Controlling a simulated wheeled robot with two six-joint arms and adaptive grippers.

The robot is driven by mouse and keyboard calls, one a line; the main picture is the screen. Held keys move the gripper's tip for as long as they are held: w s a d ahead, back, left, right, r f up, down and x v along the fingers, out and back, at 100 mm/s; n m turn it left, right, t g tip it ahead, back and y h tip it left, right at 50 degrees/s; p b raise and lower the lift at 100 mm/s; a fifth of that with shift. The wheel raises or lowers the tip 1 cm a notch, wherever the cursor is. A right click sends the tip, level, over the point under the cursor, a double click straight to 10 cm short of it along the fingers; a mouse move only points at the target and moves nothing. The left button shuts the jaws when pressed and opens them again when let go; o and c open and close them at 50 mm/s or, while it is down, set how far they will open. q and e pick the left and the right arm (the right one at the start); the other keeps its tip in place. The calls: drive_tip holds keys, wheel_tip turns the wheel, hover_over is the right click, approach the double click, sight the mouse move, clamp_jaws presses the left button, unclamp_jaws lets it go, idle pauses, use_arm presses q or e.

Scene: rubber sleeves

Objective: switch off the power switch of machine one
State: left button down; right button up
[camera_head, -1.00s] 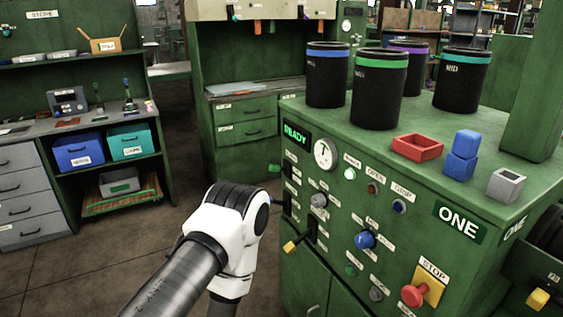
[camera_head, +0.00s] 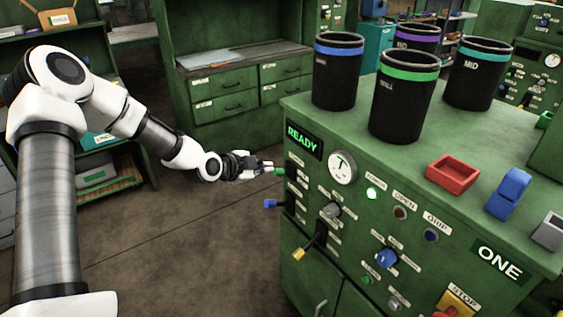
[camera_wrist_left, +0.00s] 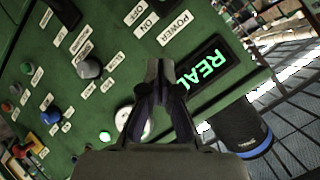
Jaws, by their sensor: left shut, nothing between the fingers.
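Machine one is the green cabinet (camera_head: 330,285) with the ONE sign (camera_head: 498,263) and a lit READY display (camera_head: 304,140). Levers stick out from its panel's left edge: one green-tipped (camera_head: 280,171), one blue-tipped (camera_head: 270,203), one yellow-tipped (camera_head: 302,253). In the left wrist view the POWER label (camera_wrist_left: 173,28), ON label (camera_wrist_left: 147,25) and OFF label (camera_wrist_left: 140,8) show beside the fingers. My left gripper (camera_head: 268,167) is shut and empty, close to the green-tipped lever; contact cannot be told. It also shows in the wrist view (camera_wrist_left: 160,70). My right gripper is out of view.
A gauge (camera_head: 342,167), knobs and lamps cover the panel. A drawer bench (camera_head: 230,105) stands behind my left forearm. The floor left of the cabinet is clear.

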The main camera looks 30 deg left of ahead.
sight(280, 171)
use_arm(q)
drive_tip(key=x, duration=0.3)
drive_tip(key=a+p+x, duration=0.1)
drive_tip(key=x, duration=0.3)
drive_tip(key=a+f+x, duration=0.1)
drive_tip(key=x, duration=0.2)
drive_tip(key=shift+w+d+f, duration=0.15)
drive_tip(key=shift+w+f, duration=0.05)
drive_tip(key=shift+f, duration=0.1)
drive_tip(key=shift+a+f+p, duration=0.35)
drive_tip(key=shift+a+f, duration=0.05)
drive_tip(key=shift+a, duration=0.05)
drive_tip(key=shift+f, duration=0.1)
